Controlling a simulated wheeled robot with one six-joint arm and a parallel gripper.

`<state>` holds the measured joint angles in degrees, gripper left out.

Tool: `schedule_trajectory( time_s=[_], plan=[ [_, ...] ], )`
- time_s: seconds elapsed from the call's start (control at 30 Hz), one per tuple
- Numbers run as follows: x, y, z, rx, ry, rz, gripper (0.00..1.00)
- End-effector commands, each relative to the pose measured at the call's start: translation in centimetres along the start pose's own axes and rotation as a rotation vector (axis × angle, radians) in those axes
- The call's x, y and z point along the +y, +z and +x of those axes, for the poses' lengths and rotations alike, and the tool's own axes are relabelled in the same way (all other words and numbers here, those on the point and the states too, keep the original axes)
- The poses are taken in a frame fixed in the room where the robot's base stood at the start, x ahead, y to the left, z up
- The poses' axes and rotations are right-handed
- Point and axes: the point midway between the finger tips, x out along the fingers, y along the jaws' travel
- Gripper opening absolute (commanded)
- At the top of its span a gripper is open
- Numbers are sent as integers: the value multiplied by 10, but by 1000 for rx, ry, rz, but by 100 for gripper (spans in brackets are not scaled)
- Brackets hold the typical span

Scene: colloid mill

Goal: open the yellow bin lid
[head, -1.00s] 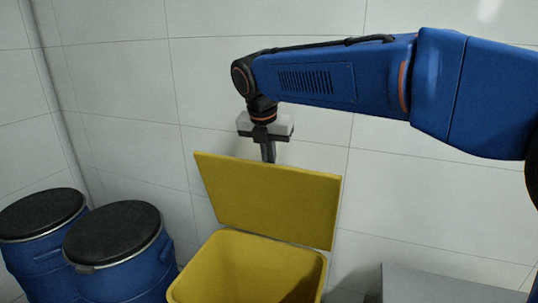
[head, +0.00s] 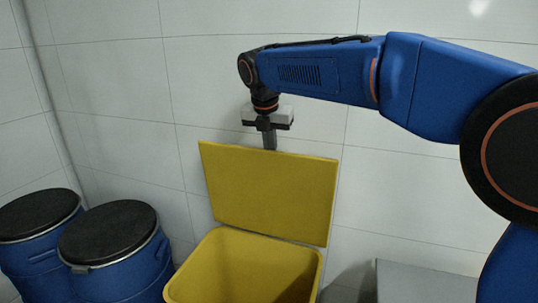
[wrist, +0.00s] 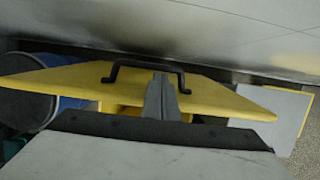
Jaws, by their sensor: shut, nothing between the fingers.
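The yellow bin (head: 240,258) stands below my arm in the head view, its mouth uncovered. Its yellow lid (head: 268,195) is raised and stands steeply up at the bin's back edge, near the wall. My gripper (head: 269,141) is shut and empty, pointing down at the lid's top edge; its fingertips are partly hidden behind the lid. In the wrist view the lid (wrist: 75,78) lies under my gripper (wrist: 160,85), with a black handle (wrist: 125,64) on it right by the fingers. I cannot tell whether the fingers touch the lid or handle.
Two blue drums with black lids, one nearer (head: 125,268) and one farther left (head: 38,250), stand left of the bin. A grey box-like surface (head: 425,285) is at lower right. The white tiled wall (head: 420,190) is close behind the lid.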

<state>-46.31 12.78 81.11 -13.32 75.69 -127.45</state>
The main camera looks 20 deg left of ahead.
Motion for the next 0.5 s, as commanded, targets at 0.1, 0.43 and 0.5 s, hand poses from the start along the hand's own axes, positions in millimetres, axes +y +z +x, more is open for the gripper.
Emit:
schedule_trajectory(
  time_s=[0.1, 0.43, 0.5],
  plan=[
    [-1, 14, 1, -35, 3, -2, 0],
    [0, 10, -18, -29, 3, -2, 0],
    [0, 9, -30, -27, 3, -2, 0]
  ],
)
